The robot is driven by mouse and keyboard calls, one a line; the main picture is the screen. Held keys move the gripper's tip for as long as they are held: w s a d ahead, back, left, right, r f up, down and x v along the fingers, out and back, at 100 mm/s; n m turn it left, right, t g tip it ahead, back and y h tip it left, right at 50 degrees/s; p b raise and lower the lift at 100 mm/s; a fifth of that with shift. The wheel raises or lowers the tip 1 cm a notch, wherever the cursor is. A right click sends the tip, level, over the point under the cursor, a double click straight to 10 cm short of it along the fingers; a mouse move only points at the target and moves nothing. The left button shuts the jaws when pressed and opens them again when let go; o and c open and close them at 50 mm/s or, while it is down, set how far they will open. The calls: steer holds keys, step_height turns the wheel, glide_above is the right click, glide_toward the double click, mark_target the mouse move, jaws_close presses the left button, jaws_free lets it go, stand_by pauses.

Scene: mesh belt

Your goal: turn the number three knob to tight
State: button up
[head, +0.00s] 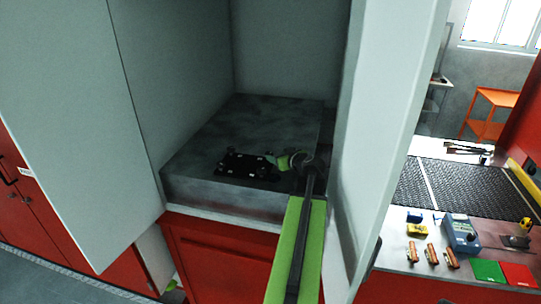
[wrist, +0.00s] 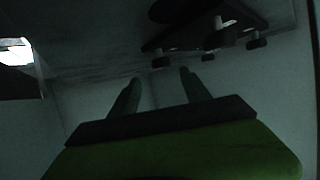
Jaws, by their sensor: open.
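A black plate (head: 248,165) with small pale marks lies on the grey slab inside the open-fronted enclosure in the head view. In the wrist view a dark plate with several small knobs (wrist: 210,30) shows at the top, in shadow. No numbers or tight marking can be read, so I cannot tell which knob is number three. My gripper (head: 286,161) is at the right end of the plate in the head view. In the wrist view my gripper (wrist: 160,80) is open, its two fingers apart with nothing between them. The knobs appear beyond the fingertips, apart from them.
The grey slab (head: 205,190) sits on a red cabinet (head: 215,255). Pale panels stand left (head: 75,120) and right (head: 385,130) of it, the right one close to my arm. Further right is a dark mesh belt (head: 465,190), with several small items on the bench before it.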

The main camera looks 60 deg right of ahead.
mark_target(271, 154)
steer(key=b+x, duration=0.2)
steer(key=x, duration=0.4)
steer(key=shift+w+f, duration=0.2)
steer(key=shift+w, duration=0.2)
steer(key=shift+r, duration=0.1)
jaws_close()
